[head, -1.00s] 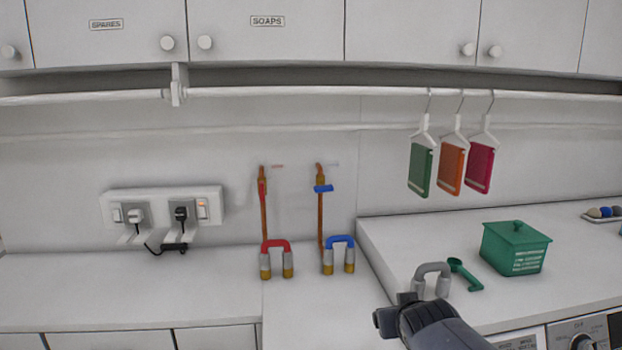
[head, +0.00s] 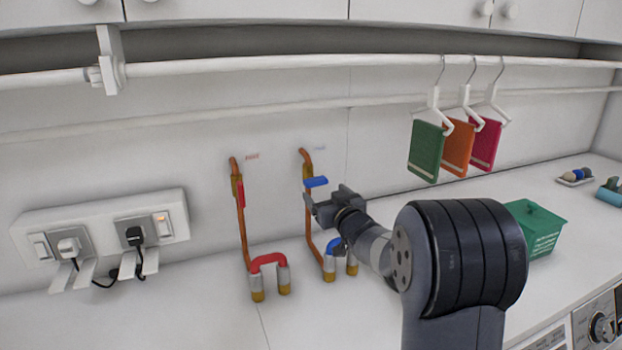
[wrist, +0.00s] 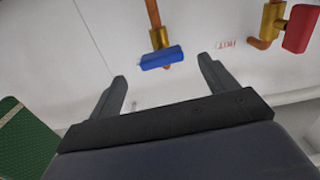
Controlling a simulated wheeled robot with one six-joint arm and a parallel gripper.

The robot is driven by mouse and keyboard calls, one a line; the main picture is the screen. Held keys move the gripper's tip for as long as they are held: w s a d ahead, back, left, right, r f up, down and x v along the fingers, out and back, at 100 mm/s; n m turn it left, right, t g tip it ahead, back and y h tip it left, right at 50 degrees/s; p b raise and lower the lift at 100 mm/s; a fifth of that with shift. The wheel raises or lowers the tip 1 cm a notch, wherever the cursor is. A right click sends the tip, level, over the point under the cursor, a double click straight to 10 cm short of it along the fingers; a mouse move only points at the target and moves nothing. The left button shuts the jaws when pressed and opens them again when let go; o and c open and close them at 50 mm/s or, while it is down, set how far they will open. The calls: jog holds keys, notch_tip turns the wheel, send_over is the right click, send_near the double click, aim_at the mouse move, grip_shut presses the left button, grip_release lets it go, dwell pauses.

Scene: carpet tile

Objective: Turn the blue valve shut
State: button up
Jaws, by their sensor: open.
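The blue valve handle (head: 316,181) sits on the right copper pipe (head: 308,215) on the back wall. The handle lies crosswise to its pipe. My gripper (head: 312,206) is open and empty, just below and in front of the handle in the head view. In the wrist view the blue handle (wrist: 161,57) shows beyond and between the two spread fingertips (wrist: 162,69), apart from both. The brass valve body (wrist: 159,37) shows behind it. My arm partly covers the blue hose bend (head: 336,246) below.
A red valve handle (head: 240,194) lies along the left copper pipe (head: 243,225). A red hose bend (head: 268,259) is below it. Green (head: 426,152), orange and crimson cloths hang at right from a rail. A socket panel (head: 100,240) is at left. A green box (head: 535,230) stands behind my arm.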

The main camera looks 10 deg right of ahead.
aim_at(314, 181)
jog(key=w, duration=0.3)
jog(key=w+a+p, duration=0.1)
jog(key=w, duration=0.1)
jog(key=w+a+p, duration=0.1)
jog(key=w, duration=0.2)
jog(key=shift+w, duration=0.3)
jog(key=shift+c, duration=0.3)
